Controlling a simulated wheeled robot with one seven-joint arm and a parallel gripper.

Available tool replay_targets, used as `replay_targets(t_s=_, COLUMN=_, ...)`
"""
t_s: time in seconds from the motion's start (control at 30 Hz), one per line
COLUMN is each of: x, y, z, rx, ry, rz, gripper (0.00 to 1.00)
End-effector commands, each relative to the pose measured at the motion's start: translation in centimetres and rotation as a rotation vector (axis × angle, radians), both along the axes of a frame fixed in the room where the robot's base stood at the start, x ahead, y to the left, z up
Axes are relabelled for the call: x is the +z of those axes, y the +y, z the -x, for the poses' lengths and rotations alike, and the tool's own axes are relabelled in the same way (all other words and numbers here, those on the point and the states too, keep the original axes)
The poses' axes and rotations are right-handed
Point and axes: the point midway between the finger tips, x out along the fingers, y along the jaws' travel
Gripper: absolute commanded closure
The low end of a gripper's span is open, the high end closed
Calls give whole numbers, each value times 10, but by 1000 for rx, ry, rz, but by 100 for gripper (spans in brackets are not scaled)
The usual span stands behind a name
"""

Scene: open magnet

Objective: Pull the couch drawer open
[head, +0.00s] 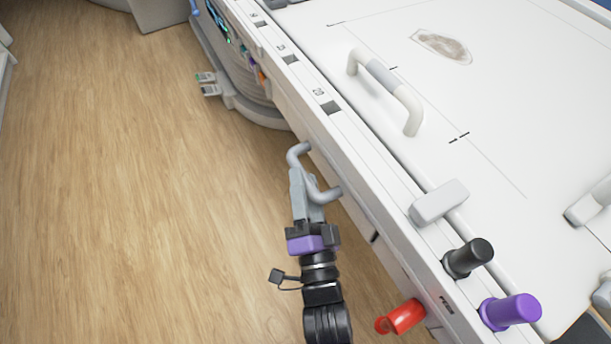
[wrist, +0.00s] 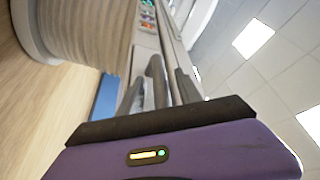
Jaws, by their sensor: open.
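The white couch (head: 352,160) runs diagonally through the head view. A grey, rounded drawer handle (head: 328,195) sticks out from its near side; its far end also shows, while my gripper covers its middle. The drawer front is mostly hidden under the couch's top edge, and no gap shows around it. My gripper (head: 305,178) is open at the handle. In the wrist view the grey handle bar (wrist: 157,77) lies between the two fingers. Whether either finger touches it I cannot tell.
A red knob (head: 402,317) sticks out from the couch side near my wrist. Black (head: 468,258) and purple (head: 512,310) knobs and a white grab handle (head: 408,103) are on top. The rounded pedestal base (head: 258,105) stands beyond. The wooden floor (head: 130,200) at left is clear.

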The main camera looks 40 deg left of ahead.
Motion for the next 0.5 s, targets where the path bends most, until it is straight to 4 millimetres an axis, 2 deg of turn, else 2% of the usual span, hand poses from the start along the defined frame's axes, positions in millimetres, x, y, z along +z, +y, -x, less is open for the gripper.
replay_targets(t_s=0.17, x=3, y=11, z=-10, rx=-1, ry=1, rz=1, gripper=59)
replay_targets(t_s=0.47, x=3, y=12, z=-11, rx=-1, ry=1, rz=1, gripper=59)
replay_targets(t_s=0.5, x=3, y=12, z=-11, rx=-1, ry=1, rz=1, gripper=64)
